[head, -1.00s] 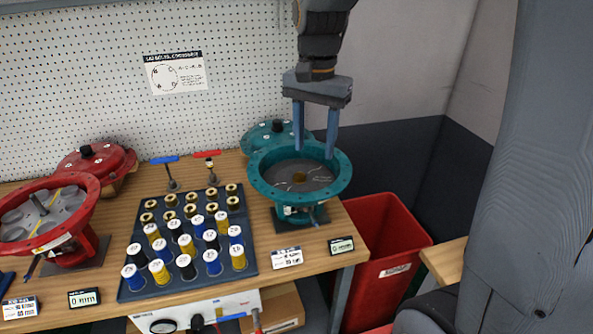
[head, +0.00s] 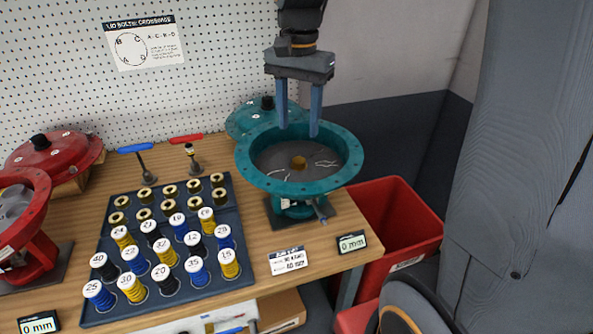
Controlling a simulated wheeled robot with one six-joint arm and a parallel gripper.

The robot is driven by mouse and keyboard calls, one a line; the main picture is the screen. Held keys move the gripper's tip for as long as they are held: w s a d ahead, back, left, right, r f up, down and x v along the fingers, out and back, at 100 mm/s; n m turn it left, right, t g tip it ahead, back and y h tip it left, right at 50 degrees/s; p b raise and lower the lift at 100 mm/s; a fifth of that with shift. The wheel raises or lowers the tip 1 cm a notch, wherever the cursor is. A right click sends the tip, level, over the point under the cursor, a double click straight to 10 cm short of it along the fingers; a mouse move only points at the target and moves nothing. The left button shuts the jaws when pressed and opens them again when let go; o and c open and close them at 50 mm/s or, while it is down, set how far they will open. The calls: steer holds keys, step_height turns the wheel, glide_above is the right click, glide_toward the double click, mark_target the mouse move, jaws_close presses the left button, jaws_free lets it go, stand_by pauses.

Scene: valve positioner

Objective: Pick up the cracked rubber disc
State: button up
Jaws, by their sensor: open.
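The cracked rubber disc (head: 278,164) is dark grey with pale crack lines and a brass-coloured centre. It lies inside the open teal housing (head: 243,160), which stands on the right part of the bench. My gripper (head: 299,131) is open and empty, pointing down. Its two blue fingers overlap the far part of the housing in the picture, and I see no contact with the disc. How high the tips are above the disc is hard to tell.
A teal lid (head: 243,120) sits behind the housing. A tray (head: 240,273) of springs and brass parts lies to the left, with two T-handled tools behind it. A red housing (head: 38,225) stands far left. A red bin (head: 405,215) is below the bench's right edge.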

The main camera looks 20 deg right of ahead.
mark_target(299, 159)
steer(key=shift+w+f+b, duration=0.2)
steer(key=shift+f+b, duration=0.1)
steer(key=shift+f, duration=0.3)
steer(key=shift+w+f+b, duration=0.15)
steer(key=shift+f+b, duration=0.15)
steer(key=shift+f, duration=0.25)
steer(key=f, duration=0.2)
steer(key=f+p, duration=0.1)
steer(key=f, duration=0.2)
steer(key=f+p, duration=0.1)
steer(key=f, duration=0.1)
steer(key=shift+s+d+f, duration=0.1)
steer(key=shift+s+f, duration=0.05)
steer(key=shift+s, duration=0.15)
jaws_close()
